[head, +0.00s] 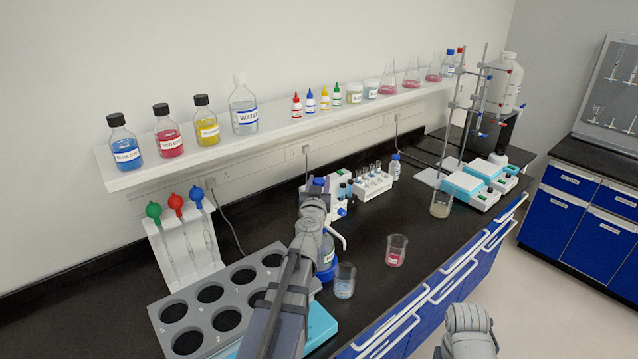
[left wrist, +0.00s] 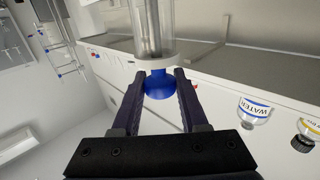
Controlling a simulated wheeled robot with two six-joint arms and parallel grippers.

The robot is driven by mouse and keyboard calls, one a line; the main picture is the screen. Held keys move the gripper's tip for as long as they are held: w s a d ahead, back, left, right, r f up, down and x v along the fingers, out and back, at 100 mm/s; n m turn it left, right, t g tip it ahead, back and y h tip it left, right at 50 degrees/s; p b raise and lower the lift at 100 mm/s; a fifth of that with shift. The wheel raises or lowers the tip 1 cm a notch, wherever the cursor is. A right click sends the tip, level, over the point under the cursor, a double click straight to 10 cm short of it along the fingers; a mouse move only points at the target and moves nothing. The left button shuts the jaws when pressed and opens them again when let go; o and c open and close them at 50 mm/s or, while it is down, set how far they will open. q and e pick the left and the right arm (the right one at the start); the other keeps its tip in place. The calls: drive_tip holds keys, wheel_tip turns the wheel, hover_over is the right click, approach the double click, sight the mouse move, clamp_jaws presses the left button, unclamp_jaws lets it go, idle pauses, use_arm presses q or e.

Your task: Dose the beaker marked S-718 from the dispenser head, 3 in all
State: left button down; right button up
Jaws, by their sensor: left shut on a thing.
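The bottle-top dispenser (head: 326,252) stands on the bench, partly hidden behind my left arm. Its white spout (head: 338,235) points right and down. My left gripper (head: 317,193) is at its top; in the left wrist view its fingers (left wrist: 160,78) are shut on the blue plunger knob (left wrist: 159,85), below a clear cylinder. A beaker with pale bluish liquid (head: 344,283) stands just below the spout in the picture. A beaker with pink liquid (head: 396,252) stands to its right, and one with beige contents (head: 441,206) farther back. I cannot read their marks.
A grey numbered rack (head: 215,285) and a pipette stand (head: 186,245) are at left. A vial rack (head: 371,186) stands behind the dispenser. Balances (head: 470,187) and a clamp stand are at the far right. The shelf (head: 280,127) holds bottles and flasks. Bench around the pink beaker is clear.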

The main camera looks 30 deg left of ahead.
idle(0.3)
use_arm(q)
wheel_tip(320, 180, up, 2)
drive_tip(key=shift+r+p, duration=0.1)
drive_tip(key=shift+p, duration=1)
drive_tip(key=shift+c, duration=2.2)
unclamp_jaws()
drive_tip(key=v, duration=0.7)
drive_tip(key=shift+s+d, duration=0.15)
drive_tip(key=shift+s, duration=0.2)
